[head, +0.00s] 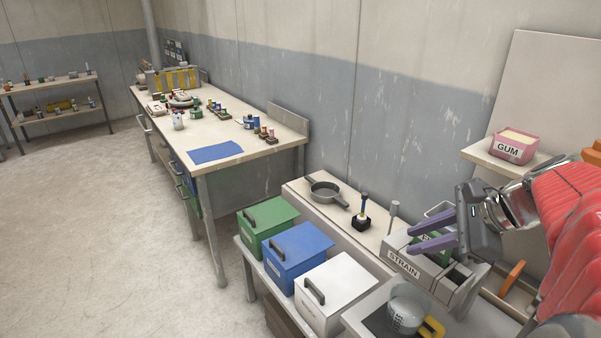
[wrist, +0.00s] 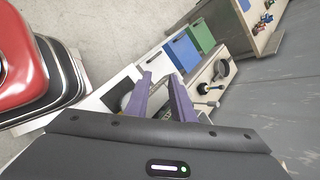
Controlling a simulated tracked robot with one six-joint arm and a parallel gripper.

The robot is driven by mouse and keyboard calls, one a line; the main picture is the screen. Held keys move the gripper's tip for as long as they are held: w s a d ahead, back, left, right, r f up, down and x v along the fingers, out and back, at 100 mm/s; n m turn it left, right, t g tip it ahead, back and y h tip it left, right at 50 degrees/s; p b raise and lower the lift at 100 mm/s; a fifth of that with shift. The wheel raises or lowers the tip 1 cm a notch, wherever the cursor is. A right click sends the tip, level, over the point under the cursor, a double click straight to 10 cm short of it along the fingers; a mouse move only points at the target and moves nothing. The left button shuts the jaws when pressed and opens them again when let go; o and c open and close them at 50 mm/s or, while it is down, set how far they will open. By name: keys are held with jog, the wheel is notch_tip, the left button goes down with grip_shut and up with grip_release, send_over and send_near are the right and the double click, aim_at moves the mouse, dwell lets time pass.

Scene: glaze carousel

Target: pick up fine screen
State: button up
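My gripper (head: 409,240) has two purple fingers, spread apart with nothing between them; they also show in the wrist view (wrist: 161,82). In the head view it hangs over a grey holder marked STRAIN (head: 403,263). A green labelled piece shows in the holder behind the fingers, partly hidden. I cannot tell for sure which thing is the fine screen. A dark grey round pan-like piece with a handle (head: 324,189) lies on the pale bench, farther back and left of my gripper. It also shows in the wrist view (wrist: 221,69).
Green (head: 267,226), blue (head: 297,257) and white (head: 335,292) lidded boxes stand in front of the pale bench. A small dark stand (head: 362,222) is near the round piece. A clear jug (head: 405,310) is below my gripper. A pink GUM box (head: 514,147) sits on a shelf.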

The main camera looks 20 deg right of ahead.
jog(key=s+d+r+m+t, duration=0.1)
jog(key=s+d+m+t, duration=0.1)
jog(key=s+d+m, duration=0.4)
jog(key=d+m, duration=0.3)
jog(key=d, duration=0.2)
jog(key=shift+s+r+m+t+h, duration=0.3)
jog(key=shift+s+r+t, duration=0.05)
jog(key=shift+t, duration=0.05)
send_near(413, 243)
jog(key=shift+d+f, duration=0.15)
jog(key=shift+d, duration=0.35)
jog(key=shift+x, duration=2.65)
jog(key=shift+a, duration=0.1)
grip_shut()
